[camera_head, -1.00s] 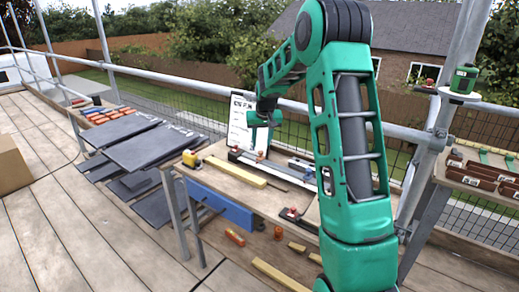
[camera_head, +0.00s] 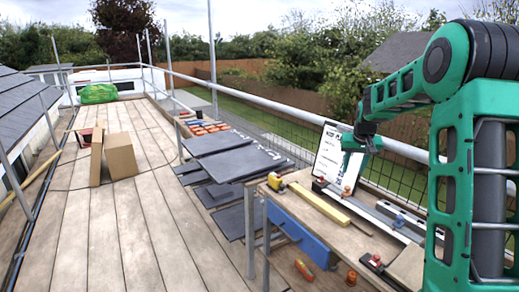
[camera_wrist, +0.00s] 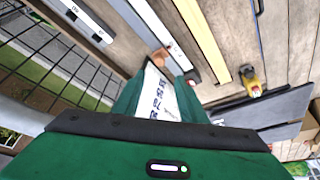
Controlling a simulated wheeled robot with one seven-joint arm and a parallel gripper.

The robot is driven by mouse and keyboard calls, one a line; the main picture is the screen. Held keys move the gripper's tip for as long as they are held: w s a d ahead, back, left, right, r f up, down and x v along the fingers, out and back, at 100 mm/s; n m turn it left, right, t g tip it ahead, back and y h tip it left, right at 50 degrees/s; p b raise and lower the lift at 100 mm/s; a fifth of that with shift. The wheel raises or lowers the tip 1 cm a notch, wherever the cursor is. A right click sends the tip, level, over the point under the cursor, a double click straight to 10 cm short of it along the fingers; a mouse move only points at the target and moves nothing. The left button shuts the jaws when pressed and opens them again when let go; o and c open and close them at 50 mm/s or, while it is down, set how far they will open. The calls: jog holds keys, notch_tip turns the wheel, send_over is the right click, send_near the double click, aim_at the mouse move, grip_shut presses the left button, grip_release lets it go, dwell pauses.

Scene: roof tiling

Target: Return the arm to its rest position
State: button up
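My green arm fills the right side of the head view. My gripper (camera_head: 362,143) hangs from its end, above the back edge of the workbench (camera_head: 275,203), in front of or beside a white board with printed text (camera_head: 331,152). In the wrist view my gripper (camera_wrist: 160,95) shows two green fingers set apart.
The bench holds a yellow tape measure (camera_head: 275,181), a wooden batten (camera_head: 320,204) and metal rails. Dark slates (camera_head: 239,162) lie stacked to its left. Cardboard boxes (camera_head: 120,156) stand on the wide, mostly clear deck (camera_head: 150,235). A guard rail (camera_head: 270,105) runs behind the bench.

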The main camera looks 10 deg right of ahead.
jog(key=s+a+g, duration=0.1)
jog(key=s+a, duration=0.3)
jog(key=s, duration=1.1)
jog(key=s+a+m+g+y, duration=0.1)
jog(key=s+a, duration=0.3)
jog(key=s, duration=1.2)
jog(key=s+a+f+g+y, duration=0.1)
jog(key=s+a, duration=0.3)
jog(key=s, duration=1.1)
jog(key=shift+s+a+g, duration=0.15)
jog(key=shift+s+g, duration=0.1)
jog(key=shift+g, duration=0.25)
jog(key=shift+w+f, duration=0.25)
jog(key=shift+w, duration=0.4)
jog(key=shift+c, duration=0.3)
